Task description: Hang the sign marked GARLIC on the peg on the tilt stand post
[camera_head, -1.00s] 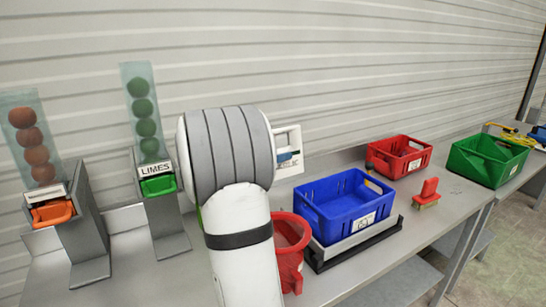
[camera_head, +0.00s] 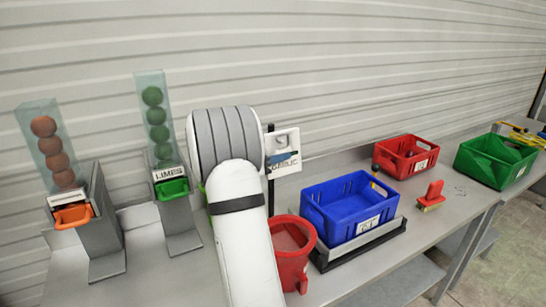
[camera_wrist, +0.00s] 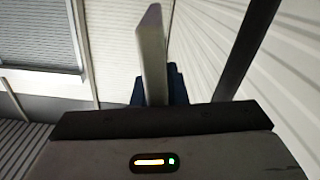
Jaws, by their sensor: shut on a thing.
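The white GARLIC sign (camera_head: 285,140) is upright beside my arm in the head view, its lettering readable along the lower part. In the wrist view the sign (camera_wrist: 152,45) shows nearly edge-on, standing up between the dark blue fingertips of my gripper (camera_wrist: 158,92). My gripper is shut on the sign; in the head view my arm hides most of it. A dark thin post (camera_head: 271,190) stands at the sign's left edge, and a dark bar, likely the same post (camera_wrist: 248,45), shows at right in the wrist view. I cannot make out the peg or whether the sign touches it.
A red pitcher (camera_head: 291,262) stands below the sign. A blue crate (camera_head: 338,222), a red crate (camera_head: 405,152) and a green crate (camera_head: 496,160) stand to the right. The LIMES dispenser (camera_head: 175,205) and an orange-trayed dispenser (camera_head: 98,230) are on the left. A corrugated wall is behind.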

